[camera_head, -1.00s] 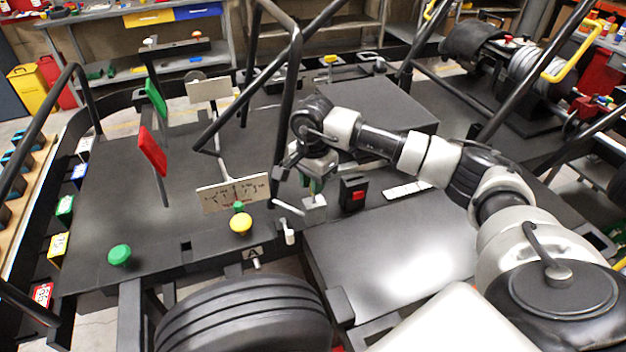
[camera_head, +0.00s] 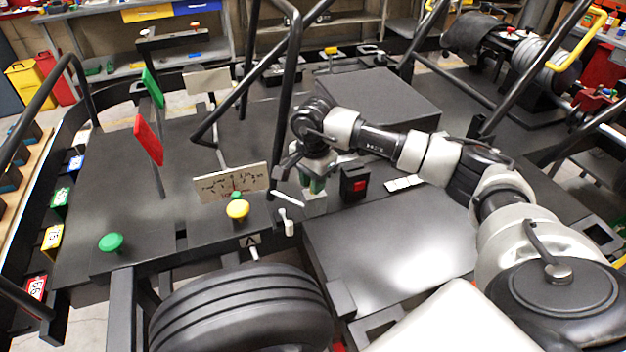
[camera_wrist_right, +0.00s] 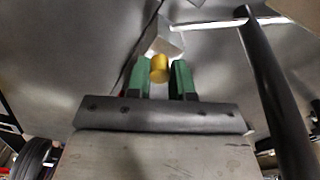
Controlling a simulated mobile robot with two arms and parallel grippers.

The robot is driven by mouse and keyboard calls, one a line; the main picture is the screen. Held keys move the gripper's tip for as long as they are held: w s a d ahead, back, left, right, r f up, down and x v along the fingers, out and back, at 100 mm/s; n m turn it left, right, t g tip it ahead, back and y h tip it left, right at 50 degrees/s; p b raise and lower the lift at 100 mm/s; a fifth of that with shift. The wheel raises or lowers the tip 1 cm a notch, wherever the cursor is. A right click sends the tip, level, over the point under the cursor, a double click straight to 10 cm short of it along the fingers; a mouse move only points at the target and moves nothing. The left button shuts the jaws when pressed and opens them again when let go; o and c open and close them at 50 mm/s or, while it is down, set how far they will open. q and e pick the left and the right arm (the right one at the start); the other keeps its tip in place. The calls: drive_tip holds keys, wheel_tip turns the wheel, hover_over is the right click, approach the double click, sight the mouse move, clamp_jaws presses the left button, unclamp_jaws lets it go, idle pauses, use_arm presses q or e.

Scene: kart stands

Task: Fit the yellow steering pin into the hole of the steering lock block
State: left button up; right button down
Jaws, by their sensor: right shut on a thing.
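My right gripper (camera_head: 313,186) points down just above a small light grey block (camera_head: 315,205), which looks like the steering lock block, on the dark kart deck. In the right wrist view, the green fingers of the gripper (camera_wrist_right: 161,80) are shut on the yellow steering pin (camera_wrist_right: 159,69). The pin's end shows between the fingertips, close to the grey block (camera_wrist_right: 164,38). The block's hole is not visible, and I cannot tell whether pin and block touch. In the head view, the fingers hide the pin. My left gripper is not in view.
A white lever (camera_head: 287,222) stands just left of the block. A black box with a red button (camera_head: 354,184) is close on its right. A yellow knob (camera_head: 237,209) and a gauge panel (camera_head: 230,184) are further left. A black frame tube (camera_head: 289,90) rises behind the gripper.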

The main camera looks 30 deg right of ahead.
drive_tip(key=shift+f+b, duration=0.25)
drive_tip(key=shift+b, duration=0.1)
idle(0.8)
drive_tip(key=c, duration=0.9)
unclamp_jaws()
wheel_tip(320, 180, up, 11)
drive_tip(key=b, duration=0.1)
drive_tip(key=shift+b, duration=0.35)
drive_tip(key=shift+f, duration=0.1)
